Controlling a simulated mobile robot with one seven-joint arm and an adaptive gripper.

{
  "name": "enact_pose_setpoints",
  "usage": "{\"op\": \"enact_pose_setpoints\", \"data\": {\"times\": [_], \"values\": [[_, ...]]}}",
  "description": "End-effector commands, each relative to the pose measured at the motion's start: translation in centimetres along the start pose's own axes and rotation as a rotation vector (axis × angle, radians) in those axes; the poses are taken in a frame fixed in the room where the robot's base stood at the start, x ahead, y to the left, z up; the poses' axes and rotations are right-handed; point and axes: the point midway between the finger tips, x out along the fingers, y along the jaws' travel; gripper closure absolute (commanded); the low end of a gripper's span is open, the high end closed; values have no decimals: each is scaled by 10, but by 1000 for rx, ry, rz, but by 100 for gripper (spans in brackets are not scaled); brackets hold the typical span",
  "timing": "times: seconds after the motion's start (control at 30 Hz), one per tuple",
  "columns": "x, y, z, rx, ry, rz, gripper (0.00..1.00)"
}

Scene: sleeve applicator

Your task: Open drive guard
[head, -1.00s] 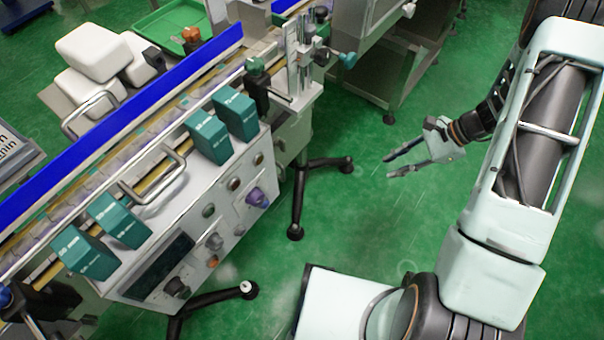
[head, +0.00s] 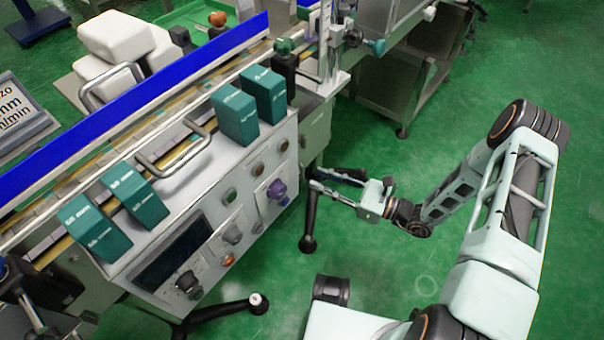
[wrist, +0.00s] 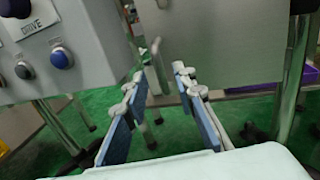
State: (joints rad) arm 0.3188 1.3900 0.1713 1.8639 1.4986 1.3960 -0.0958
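A machine control box carries a "DRIVE" label (wrist: 40,23) at the upper left of the wrist view. Beside it, a plain grey panel (wrist: 225,45) that looks like the drive guard fills the upper middle; it appears closed. A small metal handle-like part (wrist: 159,58) stands at its left edge. In the head view the grey end cover (head: 316,135) shows at the right end of the machine. My gripper (head: 325,178) is open and empty, low in front of that end. Its two fingers (wrist: 160,76) are apart in the wrist view, pointing at the panel's left part.
A black machine leg (head: 309,225) stands close below the fingers. Green floor (head: 400,275) is free to the right. A steel frame (head: 420,85) stands behind.

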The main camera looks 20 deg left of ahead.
Motion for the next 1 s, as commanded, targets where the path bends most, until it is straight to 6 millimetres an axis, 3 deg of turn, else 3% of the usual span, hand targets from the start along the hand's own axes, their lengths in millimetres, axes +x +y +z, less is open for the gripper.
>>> {"op": "enact_pose_setpoints", "data": {"times": [0.1,0.3,0.73,0.93,1.0], "values": [[24,2,-2,-1,0,5,75],[52,1,-1,-1,0,4,75],[62,0,0,-1,2,2,75],[62,1,0,-1,2,2,97],[62,1,0,-1,2,2,100]]}}
